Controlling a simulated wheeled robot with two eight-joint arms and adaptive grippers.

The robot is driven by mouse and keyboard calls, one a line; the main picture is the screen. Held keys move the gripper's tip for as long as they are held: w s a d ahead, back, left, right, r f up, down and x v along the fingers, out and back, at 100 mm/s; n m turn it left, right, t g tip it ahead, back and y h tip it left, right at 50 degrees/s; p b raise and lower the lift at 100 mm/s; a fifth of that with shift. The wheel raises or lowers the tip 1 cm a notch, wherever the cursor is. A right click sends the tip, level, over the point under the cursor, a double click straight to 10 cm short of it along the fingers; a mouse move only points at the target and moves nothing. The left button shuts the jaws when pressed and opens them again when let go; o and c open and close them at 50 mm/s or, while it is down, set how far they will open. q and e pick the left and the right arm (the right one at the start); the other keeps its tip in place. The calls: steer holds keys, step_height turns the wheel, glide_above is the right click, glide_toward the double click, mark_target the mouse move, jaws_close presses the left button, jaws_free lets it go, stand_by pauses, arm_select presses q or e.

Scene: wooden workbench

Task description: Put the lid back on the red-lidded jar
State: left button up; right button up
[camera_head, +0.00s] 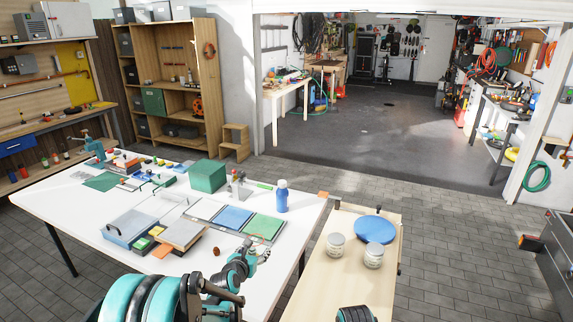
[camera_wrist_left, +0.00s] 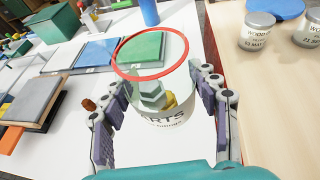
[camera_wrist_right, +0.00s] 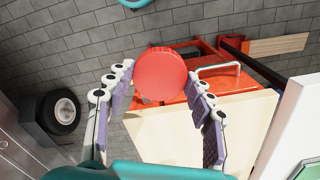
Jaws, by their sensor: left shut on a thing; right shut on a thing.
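A clear jar (camera_wrist_left: 172,114) with a red rim and a label ending in "ARTS" stands between my left gripper's fingers in the left wrist view. Its top is open, and greenish and yellow parts show inside. My left gripper (camera_wrist_left: 160,80) is shut on the jar from both sides. I cannot tell whether its base touches the table. A round red lid (camera_wrist_right: 160,74) is between the fingertips of my right gripper (camera_wrist_right: 160,84), which is shut on it. The lid is apart from the jar.
The white table (camera_head: 72,205) holds panels, a green box (camera_head: 207,176), a blue bottle (camera_head: 282,196) and a brown cork-like piece (camera_head: 216,252). The wooden side table (camera_head: 325,285) carries two grey-lidded jars (camera_head: 336,244) and a blue disc (camera_head: 375,229); its front part is clear.

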arm_select(q)
steer(key=s+a+r, duration=0.1)
steer(key=s+r, duration=0.2)
steer(key=s, duration=0.7)
steer(key=s+a+r+m+h, duration=0.1)
steer(key=s+r, duration=0.3)
steer(key=s, duration=0.6)
steer(key=shift+s+a+r+h, duration=0.15)
steer(key=shift+s+a+h, duration=0.15)
steer(key=shift+s+a, duration=0.15)
arm_select(e)
steer(key=w+d+n, duration=0.6)
steer(key=w+n, duration=0.2)
steer(key=shift+r+n, duration=0.25)
steer(key=shift+n, duration=0.15)
steer(key=shift+d, duration=0.1)
arm_select(q)
steer(key=w+d+f+m+g+h, duration=0.1)
steer(key=d+f+m+g+h, duration=0.3)
steer(key=d, duration=0.4)
steer(key=w+d+f+m+g+h, duration=0.1)
steer(key=d+f+m+g+h, duration=0.4)
steer(key=d+m, duration=0.3)
steer(key=shift+w+f+m+g, duration=0.2)
steer(key=shift+m+g, duration=0.3)
steer(key=shift+g, duration=0.4)
